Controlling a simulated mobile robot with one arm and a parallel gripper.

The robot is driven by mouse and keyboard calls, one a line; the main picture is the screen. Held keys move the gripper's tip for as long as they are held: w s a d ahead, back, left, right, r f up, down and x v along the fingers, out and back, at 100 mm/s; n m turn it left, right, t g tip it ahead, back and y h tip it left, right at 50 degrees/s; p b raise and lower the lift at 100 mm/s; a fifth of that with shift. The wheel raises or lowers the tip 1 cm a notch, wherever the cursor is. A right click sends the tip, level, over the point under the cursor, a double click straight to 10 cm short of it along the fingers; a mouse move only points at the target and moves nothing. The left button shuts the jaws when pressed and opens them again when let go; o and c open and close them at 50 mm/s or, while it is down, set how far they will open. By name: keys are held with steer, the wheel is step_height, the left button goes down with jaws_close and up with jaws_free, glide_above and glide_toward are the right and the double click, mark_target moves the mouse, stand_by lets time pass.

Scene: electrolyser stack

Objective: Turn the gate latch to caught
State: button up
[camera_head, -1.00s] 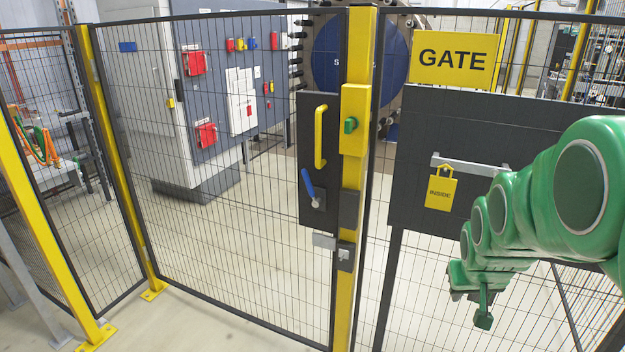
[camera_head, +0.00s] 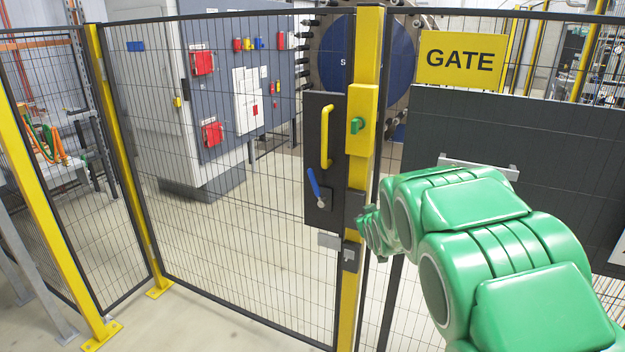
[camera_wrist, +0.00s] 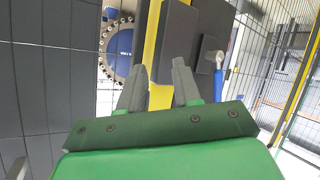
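The gate latch (camera_head: 314,185) is a blue lever on a silver pivot, on the gate's dark plate (camera_head: 325,110). In the head view the lever slants up and left from its pivot. The blue lever also shows in the wrist view (camera_wrist: 219,84), right of both fingers. My gripper (camera_wrist: 160,80) is open, with two grey fingers apart and nothing between them. In the head view its end sits near the yellow gate post, right of and a little below the lever; my green arm partly hides it. It does not touch the lever.
The yellow post (camera_head: 359,150) carries a box with a green knob (camera_head: 356,125). A yellow pull handle (camera_head: 326,135) is above the lever. A silver bar (camera_head: 328,240) and dark catch (camera_head: 350,257) are below. Mesh fence and a dark panel (camera_head: 520,140) flank the post.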

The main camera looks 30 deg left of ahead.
steer(key=s+a+f+n+y, duration=0.2)
steer(key=a+y, duration=0.1)
steer(key=a, duration=0.6)
steer(key=s+a+f+n+t+y, duration=0.1)
steer(key=a+f+y, duration=0.15)
steer(key=a, duration=0.65)
steer(key=s+a+f+n+y, duration=0.15)
steer(key=a+y, duration=0.25)
steer(key=a, duration=0.5)
steer(key=m+t, duration=0.2)
steer(key=t, duration=0.2)
glide_toward(314, 182)
steer(key=x, duration=0.4)
steer(key=shift+s+r, duration=0.1)
steer(key=shift+r, duration=0.1)
steer(key=shift+x, duration=2.65)
steer(key=shift+w+a+r, duration=0.1)
steer(key=shift+w+a, duration=0.3)
steer(key=shift+w, duration=0.05)
steer(key=shift+w+a+r, duration=0.3)
steer(key=shift+w+r, duration=0.05)
steer(key=shift+c, duration=0.2)
jaws_close()
